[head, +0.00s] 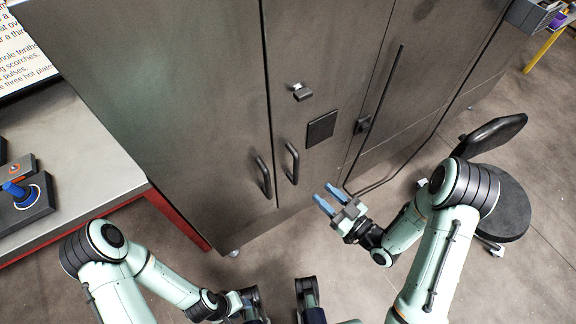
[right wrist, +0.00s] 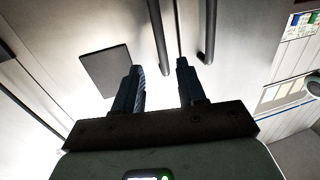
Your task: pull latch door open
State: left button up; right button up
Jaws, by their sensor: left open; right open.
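A dark metal cabinet stands ahead with tall doors, both shut. The left door (head: 170,100) and the right door (head: 325,60) carry upright dark bar handles, the left handle (head: 263,177) and the right handle (head: 291,163), side by side at the seam. A small latch knob (head: 301,92) sits higher on the right door. My right gripper (head: 326,191) is open and empty, right of and below the right handle, apart from it. In the right wrist view both handles (right wrist: 158,38) (right wrist: 209,35) lie beyond the fingertips. My left gripper (head: 278,288) is open and empty, low at the bottom edge.
A black square plate (head: 321,129) sits on the right door. A long vertical rod (head: 385,85) runs along the cabinet further right. A black stool (head: 487,200) stands at right. A red-edged table (head: 85,160) with a joystick box stands at left. Floor between is clear.

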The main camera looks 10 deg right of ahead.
aim_at(296, 169)
jog(key=x, duration=1.2)
jog(key=shift+a, duration=0.1)
grip_shut()
